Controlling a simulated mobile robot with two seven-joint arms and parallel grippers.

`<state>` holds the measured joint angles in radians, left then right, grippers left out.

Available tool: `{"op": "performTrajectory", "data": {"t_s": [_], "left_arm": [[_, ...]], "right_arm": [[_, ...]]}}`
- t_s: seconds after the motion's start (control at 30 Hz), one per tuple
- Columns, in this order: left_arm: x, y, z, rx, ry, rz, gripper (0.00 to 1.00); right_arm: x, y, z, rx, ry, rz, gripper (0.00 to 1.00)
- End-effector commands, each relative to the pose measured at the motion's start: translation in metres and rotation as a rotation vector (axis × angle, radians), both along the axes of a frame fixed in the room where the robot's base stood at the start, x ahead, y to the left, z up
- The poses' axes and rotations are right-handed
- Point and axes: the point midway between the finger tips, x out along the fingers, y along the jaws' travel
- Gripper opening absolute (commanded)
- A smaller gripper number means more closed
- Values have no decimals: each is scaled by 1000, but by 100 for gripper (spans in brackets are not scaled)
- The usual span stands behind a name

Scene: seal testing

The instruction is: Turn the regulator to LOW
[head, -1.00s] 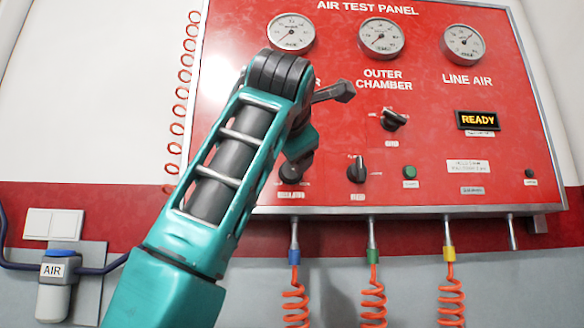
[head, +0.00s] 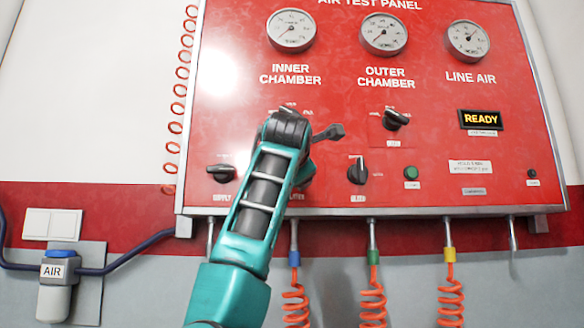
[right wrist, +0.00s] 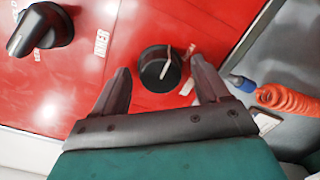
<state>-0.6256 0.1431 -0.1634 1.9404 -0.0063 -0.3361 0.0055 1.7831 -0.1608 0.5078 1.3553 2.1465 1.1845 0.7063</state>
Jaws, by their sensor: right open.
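The regulator knob, a round black dial (right wrist: 153,76) with a pale pointer line, shows in the right wrist view on the red panel (head: 230,120). My right gripper (right wrist: 160,65) is open, with one finger on each side of the dial; whether they touch it I cannot tell. In the head view my right arm comes up from the bottom and covers the knob and the fingertips. Only the end of its label (head: 296,197) shows beside the arm. The pointer's setting cannot be read. My left gripper is not in view.
Nearby on the panel are a supply knob (head: 221,173), a bleed knob (head: 357,171), a green button (head: 411,172) and an outer chamber knob (head: 395,121). Gauges sit above, and the display (head: 481,119) reads READY. Orange coiled hoses (head: 373,300) hang below the panel edge.

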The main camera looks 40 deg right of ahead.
Motion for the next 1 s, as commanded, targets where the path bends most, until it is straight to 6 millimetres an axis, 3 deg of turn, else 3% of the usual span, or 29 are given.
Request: {"op": "performTrajectory", "data": {"t_s": [0.07, 0.67, 1.0], "left_arm": [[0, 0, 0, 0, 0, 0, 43], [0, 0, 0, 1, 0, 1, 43], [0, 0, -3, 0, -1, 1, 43]], "right_arm": [[0, 0, 0, 0, 0, 0, 75], [0, 0, 0, 1, 1, -1, 19], [0, 0, -1, -40, 36, 0, 19]]}}
